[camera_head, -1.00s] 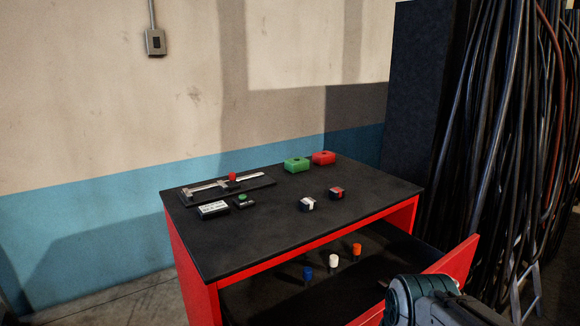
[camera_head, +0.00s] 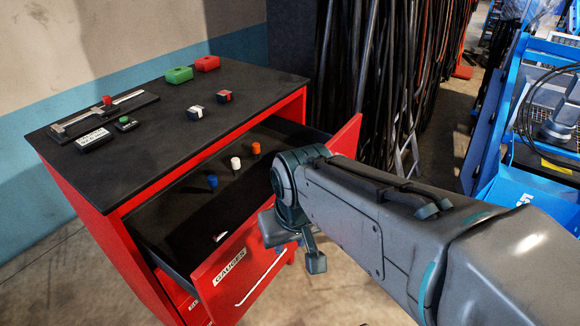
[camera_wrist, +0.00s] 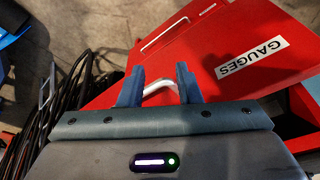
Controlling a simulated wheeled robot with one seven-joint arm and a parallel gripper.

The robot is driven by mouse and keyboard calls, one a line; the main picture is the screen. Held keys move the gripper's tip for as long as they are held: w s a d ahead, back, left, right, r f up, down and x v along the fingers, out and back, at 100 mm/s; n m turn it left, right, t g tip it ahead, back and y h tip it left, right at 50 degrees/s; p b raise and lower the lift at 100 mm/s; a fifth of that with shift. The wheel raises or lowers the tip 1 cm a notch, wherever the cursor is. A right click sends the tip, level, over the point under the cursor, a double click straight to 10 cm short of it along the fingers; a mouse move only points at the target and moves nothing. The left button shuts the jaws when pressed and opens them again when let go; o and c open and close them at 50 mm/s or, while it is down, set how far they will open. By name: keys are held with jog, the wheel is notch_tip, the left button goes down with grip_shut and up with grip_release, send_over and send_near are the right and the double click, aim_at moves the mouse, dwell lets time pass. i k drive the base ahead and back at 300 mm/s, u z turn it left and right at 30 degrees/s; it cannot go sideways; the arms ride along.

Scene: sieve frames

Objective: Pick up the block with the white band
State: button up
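A small dark block with a white band (camera_head: 194,114) sits on the black top of the red cabinet, near its front edge. A similar block with a red band (camera_head: 224,97) sits to its right and slightly behind. My gripper (camera_head: 298,248) is out in front of the open drawer, low and well away from both blocks. In the wrist view its two fingers (camera_wrist: 158,86) are apart, with a pale handle (camera_wrist: 160,90) showing between them. I cannot tell whether they touch it. The blocks are not in the wrist view.
The open drawer (camera_head: 150,232) holds blue, white and orange pegs and a small white-marked item (camera_head: 220,237). Its front is labelled GAUGES. A caliper fixture (camera_head: 105,118) and green and red boxes (camera_head: 207,63) stand on top. Cables hang behind; blue racks stand right.

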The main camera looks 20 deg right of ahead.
aim_at(195, 114)
jog(key=u, duration=0.5)
jog(key=k, duration=0.6)
jog(key=u, duration=0.75)
jog(key=i, duration=0.95)
jog(key=z, duration=0.3)
